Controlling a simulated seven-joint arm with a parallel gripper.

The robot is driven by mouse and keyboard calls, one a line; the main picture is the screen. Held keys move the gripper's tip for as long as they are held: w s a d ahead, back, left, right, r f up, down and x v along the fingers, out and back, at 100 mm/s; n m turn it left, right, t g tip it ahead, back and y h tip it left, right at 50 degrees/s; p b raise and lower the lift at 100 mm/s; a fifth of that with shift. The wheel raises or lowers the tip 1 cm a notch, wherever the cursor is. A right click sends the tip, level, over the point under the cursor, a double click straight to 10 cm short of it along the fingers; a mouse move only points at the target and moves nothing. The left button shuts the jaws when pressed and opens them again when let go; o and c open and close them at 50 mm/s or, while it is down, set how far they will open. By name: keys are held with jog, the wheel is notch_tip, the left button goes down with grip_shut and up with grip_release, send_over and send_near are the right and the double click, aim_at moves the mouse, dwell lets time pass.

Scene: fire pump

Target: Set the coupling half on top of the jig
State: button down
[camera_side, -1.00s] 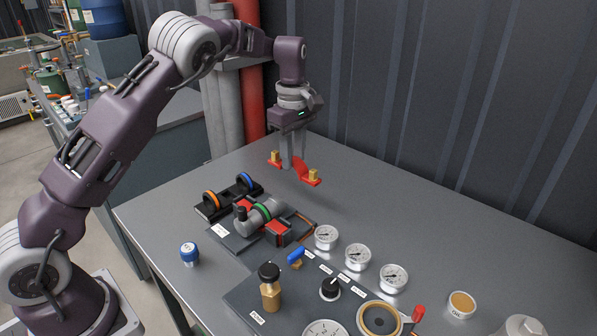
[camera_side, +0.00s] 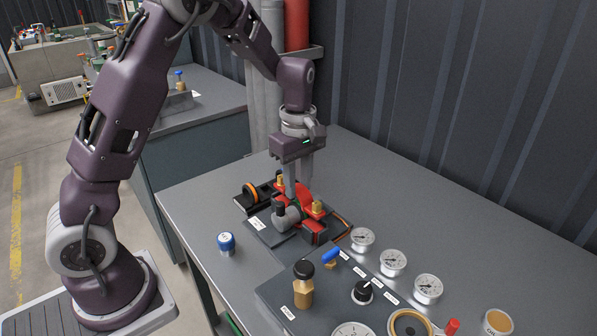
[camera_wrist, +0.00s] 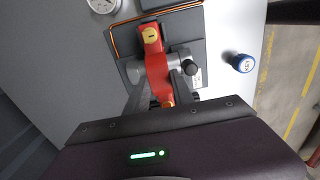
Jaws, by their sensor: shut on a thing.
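The coupling half is a red piece (camera_side: 307,196) with a raised curved middle and brass bolts at its two ends. My gripper (camera_side: 297,190) is shut on its middle and holds it over the jig. In the wrist view the coupling half (camera_wrist: 157,72) lies across a grey pipe (camera_wrist: 180,60). The jig (camera_side: 262,232) is a dark plate carrying the pipe, a red block (camera_side: 315,232) and a black stand with an orange ring. The coupling half and my fingers hide much of the pipe. I cannot tell whether the coupling half touches it.
A blue-capped item (camera_side: 227,244) stands left of the jig. A control panel with a brass valve (camera_side: 303,287), a blue lever and several white gauges (camera_side: 362,238) lies in front and right. The table behind the jig, towards the corrugated wall, is clear.

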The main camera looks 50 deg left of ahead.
jog(key=shift+f, duration=0.6)
jog(key=shift+f, duration=1.05)
dwell(1.3)
jog(key=c, duration=1.4)
grip_release()
jog(key=shift+c, duration=0.2)
jog(key=shift+r, duration=1.85)
jog(key=o, duration=0.6)
